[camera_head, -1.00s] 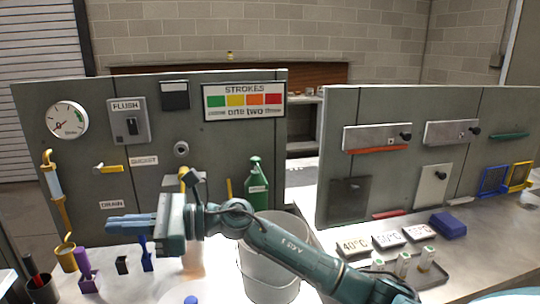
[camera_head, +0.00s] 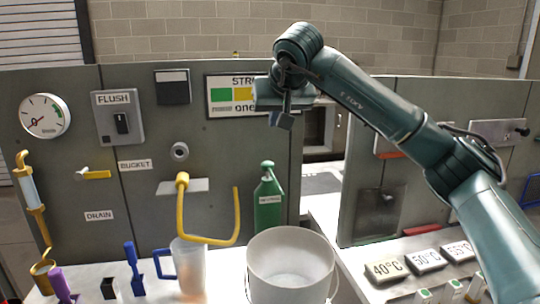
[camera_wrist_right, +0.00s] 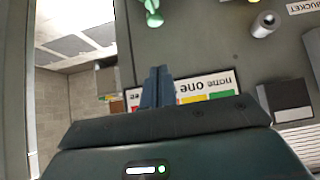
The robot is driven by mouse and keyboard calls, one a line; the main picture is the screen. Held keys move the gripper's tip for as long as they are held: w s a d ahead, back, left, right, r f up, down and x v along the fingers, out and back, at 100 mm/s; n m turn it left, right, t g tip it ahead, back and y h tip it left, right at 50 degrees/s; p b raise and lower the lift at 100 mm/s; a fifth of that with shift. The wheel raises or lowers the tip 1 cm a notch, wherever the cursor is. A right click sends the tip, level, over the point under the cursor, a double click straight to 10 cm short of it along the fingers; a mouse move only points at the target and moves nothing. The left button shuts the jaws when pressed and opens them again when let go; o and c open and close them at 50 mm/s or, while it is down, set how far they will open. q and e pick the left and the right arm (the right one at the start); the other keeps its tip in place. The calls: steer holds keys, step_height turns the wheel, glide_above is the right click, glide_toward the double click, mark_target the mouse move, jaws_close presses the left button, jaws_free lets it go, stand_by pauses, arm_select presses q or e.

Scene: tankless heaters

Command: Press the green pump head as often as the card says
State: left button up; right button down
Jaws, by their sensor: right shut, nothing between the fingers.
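The green pump bottle (camera_head: 268,208) stands upright by the left panel, with its green pump head (camera_head: 267,166) on top. The pump head also shows at the top of the right wrist view (camera_wrist_right: 154,12). The STROKES card (camera_head: 229,108) hangs on the panel above, with coloured squares; my right arm covers its right part. The card is upside down in the right wrist view (camera_wrist_right: 213,80). My right gripper (camera_head: 284,95) is raised in front of the card, above the bottle and apart from it. Its fingers (camera_wrist_right: 158,72) are shut and empty. My left gripper is not in view.
A white bucket (camera_head: 290,262) stands in front of the bottle. A yellow pipe (camera_head: 209,240) curves beside it, above a clear jug (camera_head: 190,272). Label blocks (camera_head: 384,270) lie on the right counter. A gauge (camera_head: 45,117) and FLUSH switch (camera_head: 119,120) are on the panel.

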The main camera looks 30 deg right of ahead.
steer(key=shift+s, duration=0.1)
glide_above(269, 164)
steer(key=s, duration=0.1)
steer(key=f, duration=0.6)
steer(key=shift+a+f+p, duration=0.25)
steer(key=shift+f+p, duration=0.05)
steer(key=shift+f, duration=0.1)
step_height(269, 164, down, 3)
steer(key=shift+w+r, duration=0.15)
steer(key=shift+f, duration=0.75)
steer(key=shift+f, duration=1.05)
steer(key=v, duration=1.3)
steer(key=shift+r+b, duration=0.35)
steer(key=shift+b, duration=0.05)
